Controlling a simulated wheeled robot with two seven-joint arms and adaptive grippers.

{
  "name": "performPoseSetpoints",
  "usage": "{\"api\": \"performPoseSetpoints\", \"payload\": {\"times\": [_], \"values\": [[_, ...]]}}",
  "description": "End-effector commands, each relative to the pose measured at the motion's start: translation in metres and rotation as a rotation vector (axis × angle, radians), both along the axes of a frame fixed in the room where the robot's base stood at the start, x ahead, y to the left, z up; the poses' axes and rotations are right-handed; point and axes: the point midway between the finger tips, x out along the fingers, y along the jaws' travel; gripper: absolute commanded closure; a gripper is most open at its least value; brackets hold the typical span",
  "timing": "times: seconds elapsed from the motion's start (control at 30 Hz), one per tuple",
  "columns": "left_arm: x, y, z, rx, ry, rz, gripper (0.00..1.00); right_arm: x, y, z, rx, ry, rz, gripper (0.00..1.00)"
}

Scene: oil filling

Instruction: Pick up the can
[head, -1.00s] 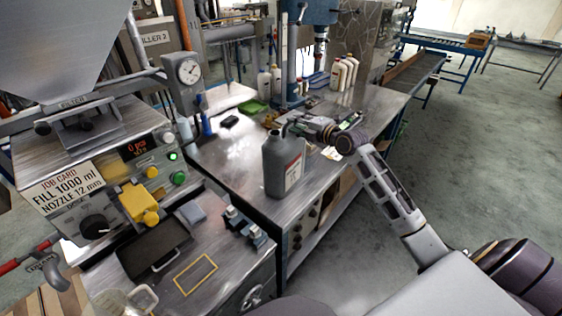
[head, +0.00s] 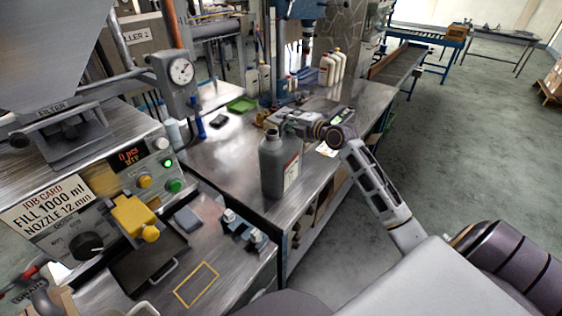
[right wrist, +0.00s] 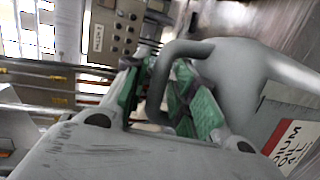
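The can is a grey jug (head: 274,170) with a short neck, a handle and a red-and-white label. It stands upright on the steel bench, near its front edge. My right gripper (head: 283,124) is behind the can at handle height, partly hidden by it in the head view. In the right wrist view, the can (right wrist: 250,62) is close, with its curved handle between the green-padded fingers of the right gripper (right wrist: 160,95). Background shows between the pads, so the fingers look open around the handle. My left gripper is not in view.
The filling machine (head: 110,185) stands at left, with a dark tray (head: 150,262) and blue clamp blocks (head: 243,230) in front. Floor at right is open.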

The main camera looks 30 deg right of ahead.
Motion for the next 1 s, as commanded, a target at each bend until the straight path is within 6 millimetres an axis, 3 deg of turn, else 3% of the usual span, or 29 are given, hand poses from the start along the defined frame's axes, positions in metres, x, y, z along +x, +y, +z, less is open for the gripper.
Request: {"api": "performPoseSetpoints", "payload": {"times": [0.13,0.33,0.77,1.0], "values": [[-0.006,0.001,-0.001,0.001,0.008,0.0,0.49,0.0,0.0,0.0,0.0,0.0,0.0,0.76],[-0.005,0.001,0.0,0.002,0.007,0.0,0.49,0.0,0.0,0.0,0.0,0.0,0.0,1.0],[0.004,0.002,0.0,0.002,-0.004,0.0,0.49,0.0,0.0,0.001,0.001,0.0,0.001,1.0],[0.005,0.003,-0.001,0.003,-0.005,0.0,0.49,0.0,0.0,0.012,-0.001,-0.003,0.001,1.0]]}}
